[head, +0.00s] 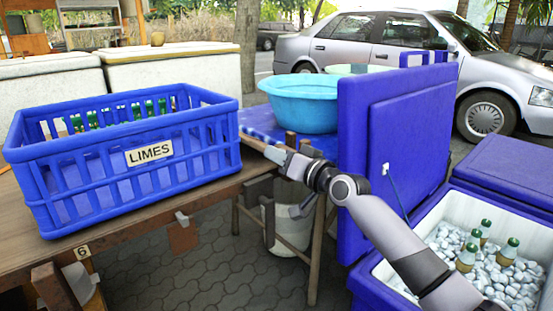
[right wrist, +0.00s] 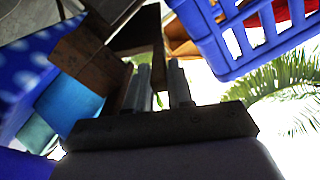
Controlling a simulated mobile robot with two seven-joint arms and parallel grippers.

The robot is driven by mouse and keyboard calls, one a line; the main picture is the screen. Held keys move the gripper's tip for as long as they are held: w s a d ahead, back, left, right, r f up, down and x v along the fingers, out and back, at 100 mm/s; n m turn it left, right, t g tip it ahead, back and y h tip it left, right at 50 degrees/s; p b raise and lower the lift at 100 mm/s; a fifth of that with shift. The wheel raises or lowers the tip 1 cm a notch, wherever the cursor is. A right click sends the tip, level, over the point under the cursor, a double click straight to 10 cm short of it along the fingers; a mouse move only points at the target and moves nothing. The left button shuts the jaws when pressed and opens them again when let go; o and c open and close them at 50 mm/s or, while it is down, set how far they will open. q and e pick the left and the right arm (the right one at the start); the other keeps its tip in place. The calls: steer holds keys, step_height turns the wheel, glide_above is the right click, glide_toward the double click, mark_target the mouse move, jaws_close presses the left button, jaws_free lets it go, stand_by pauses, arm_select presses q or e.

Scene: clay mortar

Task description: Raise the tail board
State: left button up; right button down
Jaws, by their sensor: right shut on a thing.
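My right gripper (head: 274,152) reaches in from the lower right to the right end of the wooden table. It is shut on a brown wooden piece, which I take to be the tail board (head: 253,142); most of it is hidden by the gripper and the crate. In the right wrist view, the two grey fingers (right wrist: 161,85) point up against dark brown wood (right wrist: 140,35). How far the board is tilted cannot be told. My left gripper is not in view.
A blue LIMES crate (head: 200,160) stands on the wooden table (head: 140,232), close to my right gripper. A turquoise basin (head: 305,105) stands behind it. An open blue cooler (head: 375,270) with ice and bottles is at the right, its raised lid (head: 405,140) beside my forearm.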

steer(key=shift+w+d+r+m, duration=0.3)
steer(key=shift+d+r+m, duration=0.25)
steer(key=shift+m, duration=0.25)
steer(key=shift+a, duration=0.1)
